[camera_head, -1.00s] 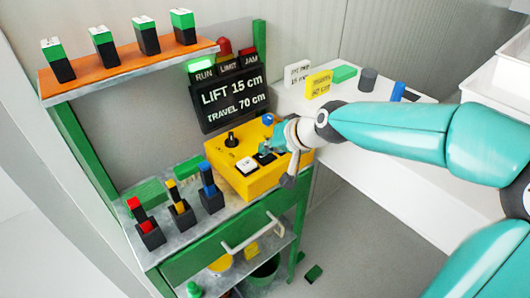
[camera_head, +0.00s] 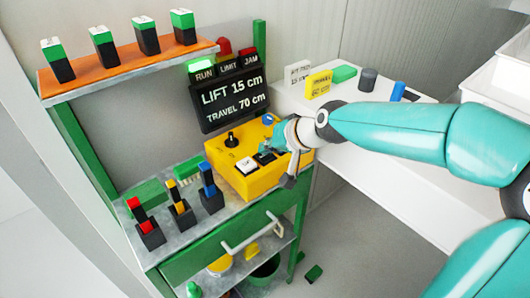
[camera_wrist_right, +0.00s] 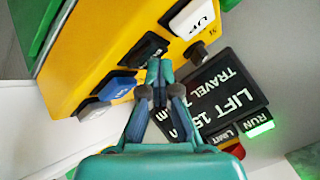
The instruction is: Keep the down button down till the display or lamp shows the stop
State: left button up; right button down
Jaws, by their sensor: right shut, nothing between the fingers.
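The yellow control box (camera_head: 243,180) sits on the bench with a white UP button (camera_head: 246,165) and a black button (camera_head: 264,158) beside it. In the right wrist view the UP button (camera_wrist_right: 194,18) is readable; the black button (camera_wrist_right: 144,50) has its label partly hidden. My right gripper (camera_head: 268,149) is shut and empty. Its fingertips (camera_wrist_right: 160,66) are at the black button's edge; I cannot tell if they press it. The display (camera_head: 232,98) reads LIFT 15 cm, TRAVEL 70 cm. The RUN lamp (camera_head: 201,64) glows green; the LIMIT lamp (camera_head: 225,47) is unlit. My left gripper is not in view.
A blue button (camera_wrist_right: 116,88) and a black knob (camera_head: 232,139) are also on the box. Red, yellow and blue-topped blocks (camera_head: 180,208) stand left of it. An orange shelf (camera_head: 130,66) holds several green-topped blocks. A white table (camera_head: 345,140) lies under my right arm.

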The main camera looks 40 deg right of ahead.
aim_at(268, 156)
jog(key=shift+r+p, duration=0.8)
jog(key=shift+r, duration=0.15)
notch_tip(268, 156, up, 5)
jog(key=p, duration=0.4)
dwell(0.5)
